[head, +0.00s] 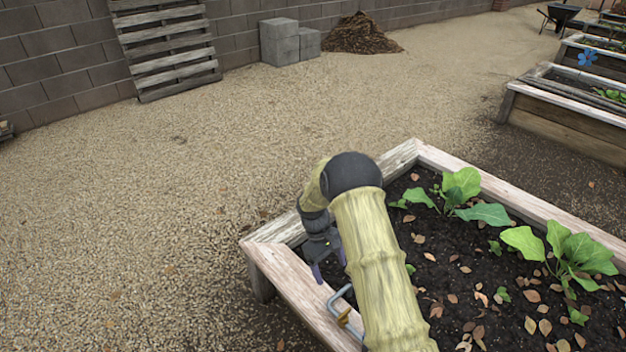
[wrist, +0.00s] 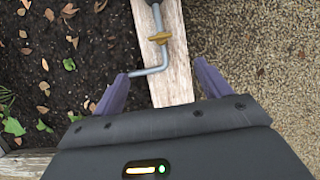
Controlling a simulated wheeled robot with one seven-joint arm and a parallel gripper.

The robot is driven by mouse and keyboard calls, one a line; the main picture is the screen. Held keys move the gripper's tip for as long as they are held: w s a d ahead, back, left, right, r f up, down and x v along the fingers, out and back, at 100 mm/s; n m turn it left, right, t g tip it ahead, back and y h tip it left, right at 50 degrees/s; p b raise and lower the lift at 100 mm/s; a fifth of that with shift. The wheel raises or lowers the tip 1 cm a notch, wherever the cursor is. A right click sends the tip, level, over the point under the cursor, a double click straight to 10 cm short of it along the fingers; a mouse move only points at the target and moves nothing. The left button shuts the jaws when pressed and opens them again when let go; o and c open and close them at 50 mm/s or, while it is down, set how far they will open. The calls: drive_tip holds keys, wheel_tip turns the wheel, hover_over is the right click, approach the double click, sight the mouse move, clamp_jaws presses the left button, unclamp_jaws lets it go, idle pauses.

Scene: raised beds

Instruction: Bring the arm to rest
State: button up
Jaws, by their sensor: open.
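My arm (head: 375,260) reaches over the near left corner of a raised wooden bed, bent at its dark joint. My gripper (head: 330,272) hangs above the bed's left edge board, pointing down. In the wrist view my gripper (wrist: 160,85) has its two purple fingers spread wide, with nothing held between them. A grey bent metal rod (wrist: 150,70) with a brass-coloured fitting (wrist: 160,38) lies along the board beyond and between the fingertips; I cannot tell its exact distance. The rod (head: 338,297) also shows in the head view, partly hidden by my arm.
The bed's wooden rim (head: 290,280) surrounds dark soil (head: 440,260) with leafy plants (head: 565,250) and fallen leaves. Open gravel (head: 150,220) lies to the left. A pallet (head: 168,50), grey blocks (head: 280,42) and a mulch heap (head: 360,35) stand by the back wall. More beds (head: 570,125) stand right.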

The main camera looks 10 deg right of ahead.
drive_tip(key=s+d+r+m+t+y, duration=0.1)
drive_tip(key=s+r+m+t, duration=0.1)
drive_tip(key=s+r, duration=0.35)
drive_tip(key=s+d+r+m+t+y, duration=0.1)
drive_tip(key=s+r+m, duration=0.1)
drive_tip(key=r, duration=0.7)
drive_tip(key=s+d+r+m+t, duration=0.25)
drive_tip(key=s+r, duration=0.35)
drive_tip(key=s, duration=0.6)
wheel_tip(320, 180, up, 20)
drive_tip(key=p, duration=1.9)
drive_tip(key=shift+s+m+t+y, duration=0.3)
drive_tip(key=shift+s+m+t, duration=0.05)
drive_tip(key=shift+s+m, duration=0.1)
